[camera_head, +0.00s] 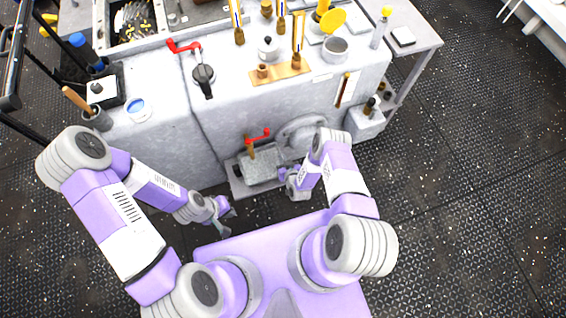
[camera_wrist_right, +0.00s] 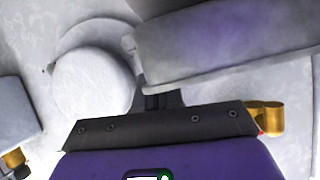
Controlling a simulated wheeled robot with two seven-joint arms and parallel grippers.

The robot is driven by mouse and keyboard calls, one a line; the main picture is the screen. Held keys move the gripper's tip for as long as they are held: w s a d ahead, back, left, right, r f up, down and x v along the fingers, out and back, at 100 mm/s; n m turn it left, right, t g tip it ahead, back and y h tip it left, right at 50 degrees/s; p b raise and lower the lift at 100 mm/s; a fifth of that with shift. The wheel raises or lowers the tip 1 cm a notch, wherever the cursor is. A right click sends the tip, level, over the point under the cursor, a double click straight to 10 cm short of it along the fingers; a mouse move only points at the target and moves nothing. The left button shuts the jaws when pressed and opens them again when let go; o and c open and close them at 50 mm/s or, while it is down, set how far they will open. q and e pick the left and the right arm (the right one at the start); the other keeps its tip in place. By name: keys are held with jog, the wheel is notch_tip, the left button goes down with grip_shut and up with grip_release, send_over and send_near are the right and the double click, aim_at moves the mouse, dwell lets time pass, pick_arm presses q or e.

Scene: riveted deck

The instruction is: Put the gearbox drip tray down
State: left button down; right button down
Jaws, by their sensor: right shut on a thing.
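The gearbox drip tray (camera_head: 262,166) is a shallow, mottled grey tray in front of the big grey machine, low down. My right gripper (camera_head: 284,174) is at the tray's right end and shut on it. In the right wrist view, the tray (camera_wrist_right: 225,45) is the grey slab at the upper right, with the fingers (camera_wrist_right: 162,98) at its edge. A grey ledge (camera_head: 238,187) shows below and to the left of the tray; I cannot tell whether they touch. My left gripper (camera_head: 223,215) is open and empty, left of the tray, over the floor.
A red-handled valve (camera_head: 258,138) and a round grey housing (camera_head: 303,130) are right behind the tray. Dark floor (camera_head: 450,220) is free to the right.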

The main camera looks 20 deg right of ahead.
notch_tip(320, 180, down, 2)
jog(key=shift+f+b, duration=0.15)
jog(key=shift+b, duration=0.3)
jog(key=shift+w+f, duration=0.15)
jog(key=shift+f, duration=0.05)
jog(key=shift+r, duration=0.1)
jog(key=c, duration=1.3)
grip_release()
jog(key=shift+o, duration=0.2)
